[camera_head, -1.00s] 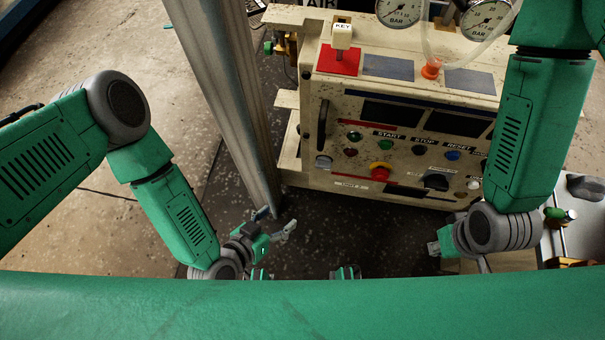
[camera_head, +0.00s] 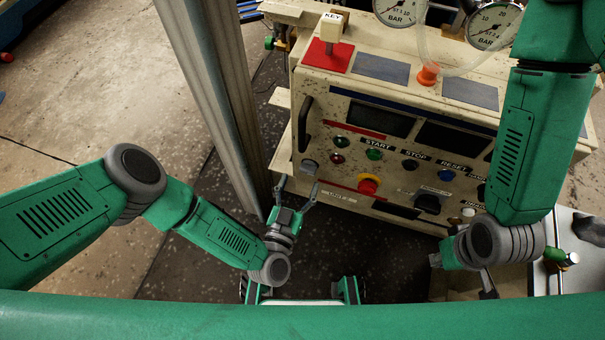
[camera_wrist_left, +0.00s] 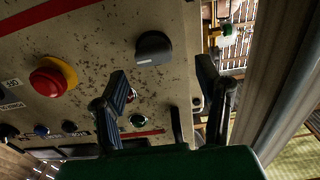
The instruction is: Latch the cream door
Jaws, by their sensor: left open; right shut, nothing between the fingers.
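The cream door (camera_head: 345,170) is the speckled front panel of the cream compressor cabinet, and its edges look about flush. A black bar handle (camera_head: 305,123) is at its upper left, with a dark grey rotary knob (camera_head: 310,166) below it. In the left wrist view a dark knob (camera_wrist_left: 154,49) with a pale line lies just beyond my fingers. My left gripper (camera_head: 297,190) is open and empty, its fingers pointing at the panel's lower left; the fingers (camera_wrist_left: 165,88) also show apart in the left wrist view. My right gripper (camera_head: 436,261) is shut and empty, low at the right, partly hidden.
A red stop button (camera_head: 368,184) on a yellow ring and several coloured buttons sit on the panel. A grey metal post (camera_head: 215,100) stands close on the left. A key block (camera_head: 331,28) and gauges are on top. Dark floor lies below the cabinet.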

